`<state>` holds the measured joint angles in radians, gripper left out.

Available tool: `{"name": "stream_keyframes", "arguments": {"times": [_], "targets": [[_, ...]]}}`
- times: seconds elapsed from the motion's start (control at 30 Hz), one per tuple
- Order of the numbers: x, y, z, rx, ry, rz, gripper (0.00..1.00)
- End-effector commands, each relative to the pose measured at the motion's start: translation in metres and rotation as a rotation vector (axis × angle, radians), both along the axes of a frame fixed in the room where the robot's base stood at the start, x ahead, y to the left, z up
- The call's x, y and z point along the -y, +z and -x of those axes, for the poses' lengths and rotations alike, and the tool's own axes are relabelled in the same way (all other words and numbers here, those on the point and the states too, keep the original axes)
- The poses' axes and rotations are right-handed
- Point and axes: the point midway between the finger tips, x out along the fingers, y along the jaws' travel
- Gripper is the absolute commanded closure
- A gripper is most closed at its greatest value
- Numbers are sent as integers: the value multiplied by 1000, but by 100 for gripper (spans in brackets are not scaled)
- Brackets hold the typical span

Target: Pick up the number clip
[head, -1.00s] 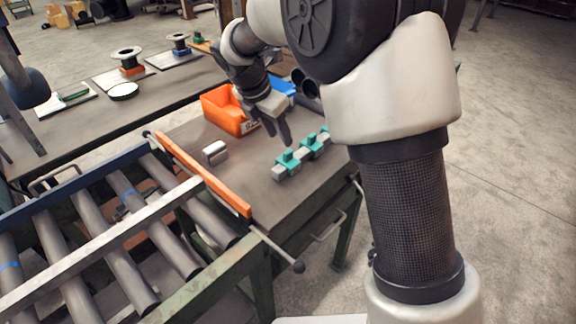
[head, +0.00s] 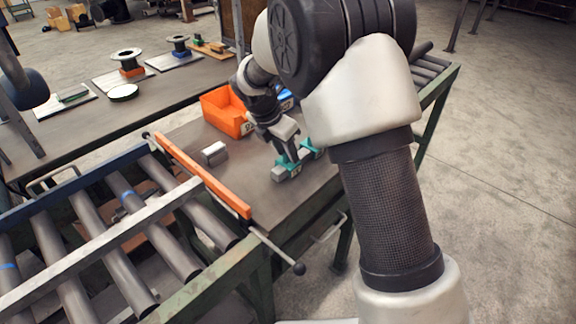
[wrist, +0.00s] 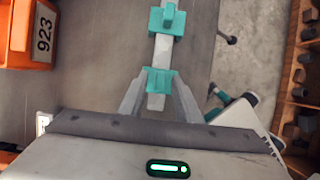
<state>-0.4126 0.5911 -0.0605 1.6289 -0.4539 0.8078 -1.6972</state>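Teal clips sit on a grey bar on the workbench. No number is legible on them, so I cannot tell which is the number clip. The near teal clip (head: 282,170) also shows in the wrist view (wrist: 158,80), with a second teal clip (wrist: 167,20) farther up the bar (wrist: 160,48). My gripper (head: 290,161) is down at the bar, pointing at it from above. In the wrist view its fingers (wrist: 159,88) stand apart, one on each side of the lower teal clip. Whether they touch it is hard to tell. The gripper partly hides the clips in the head view.
An orange bin (head: 226,112) labelled 923 (wrist: 43,38) stands behind the bar. A grey block (head: 214,153) lies to the left. An orange rail (head: 203,175) separates the bench from the roller conveyor (head: 95,235). Shelving (wrist: 298,75) is at the right in the wrist view.

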Motion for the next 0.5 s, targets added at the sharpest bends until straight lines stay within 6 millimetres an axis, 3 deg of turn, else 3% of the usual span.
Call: {"name": "stream_keyframes", "arguments": {"times": [0.03,0.17,0.5], "targets": [[0,0,0,0,0,0,79],[0,0,0,0,0,0,100],[0,1,0,1,0,0,100]]}}
